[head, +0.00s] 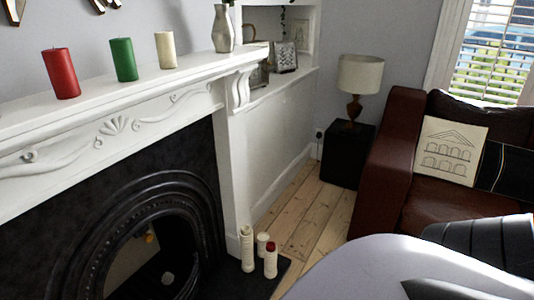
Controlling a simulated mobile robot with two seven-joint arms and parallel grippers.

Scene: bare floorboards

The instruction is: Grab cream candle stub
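A cream candle (166,50) stands upright on the white mantelpiece, right of a green candle (123,60) and a red candle (61,74). I cannot tell which cream piece is the stub. No gripper fingers show. Pale and dark parts of my own body fill the lower right, apart from all the candles.
The white mantelpiece (190,72) juts over the black fireplace (135,220). A silver vase (223,28) stands at its right end. A brown sofa (392,150) and a black side table (347,155) with a lamp (358,78) are at right. Floorboards (305,220) between are clear.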

